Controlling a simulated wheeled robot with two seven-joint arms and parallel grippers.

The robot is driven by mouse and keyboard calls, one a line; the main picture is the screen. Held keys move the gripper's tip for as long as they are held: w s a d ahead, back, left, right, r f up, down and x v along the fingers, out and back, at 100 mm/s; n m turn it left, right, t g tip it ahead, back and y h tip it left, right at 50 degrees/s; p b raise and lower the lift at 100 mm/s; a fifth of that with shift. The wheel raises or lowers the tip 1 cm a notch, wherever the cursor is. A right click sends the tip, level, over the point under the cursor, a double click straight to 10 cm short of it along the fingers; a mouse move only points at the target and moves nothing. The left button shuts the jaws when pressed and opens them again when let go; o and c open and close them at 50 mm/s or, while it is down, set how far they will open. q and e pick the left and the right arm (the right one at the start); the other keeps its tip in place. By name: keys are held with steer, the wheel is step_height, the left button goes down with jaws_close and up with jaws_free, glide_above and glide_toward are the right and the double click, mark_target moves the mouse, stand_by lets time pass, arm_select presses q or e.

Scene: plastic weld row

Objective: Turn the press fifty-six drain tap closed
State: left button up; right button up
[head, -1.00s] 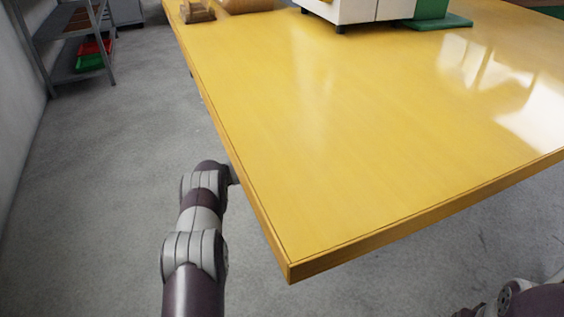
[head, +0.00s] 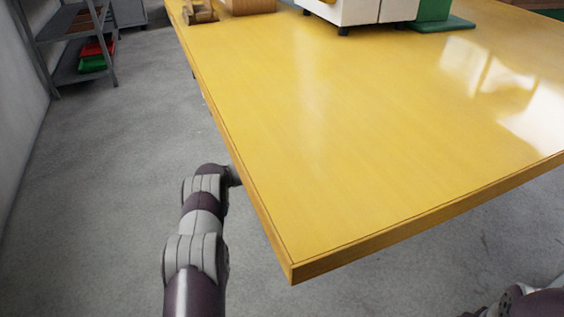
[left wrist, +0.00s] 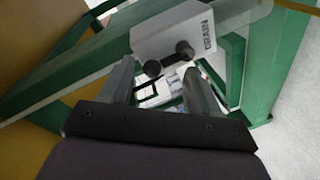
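In the left wrist view, a light grey box (left wrist: 165,38) carries a label that reads DRAIN. A dark tap handle (left wrist: 168,60) with round knob ends sticks out from its front, slanting up to the right. My left gripper (left wrist: 158,68) is open, with its two grey fingers apart just in front of the box. The handle's near knob lies between the fingertips; I cannot tell whether they touch it. In the head view the left gripper is hidden beyond the table's left edge. My right gripper is not in view.
Green frame bars (left wrist: 85,62) run beside and behind the box in the left wrist view. In the head view, the yellow table (head: 330,140) has a clear near half, with a white machine (head: 355,10) at its back. Grey floor (head: 110,200) lies open on the left.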

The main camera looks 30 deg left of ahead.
arm_select(q)
steer(key=shift+f, duration=0.15)
steer(key=p+v, duration=0.7)
steer(key=v, duration=0.5)
steer(key=shift+s, duration=0.3)
steer(key=shift+a, duration=0.15)
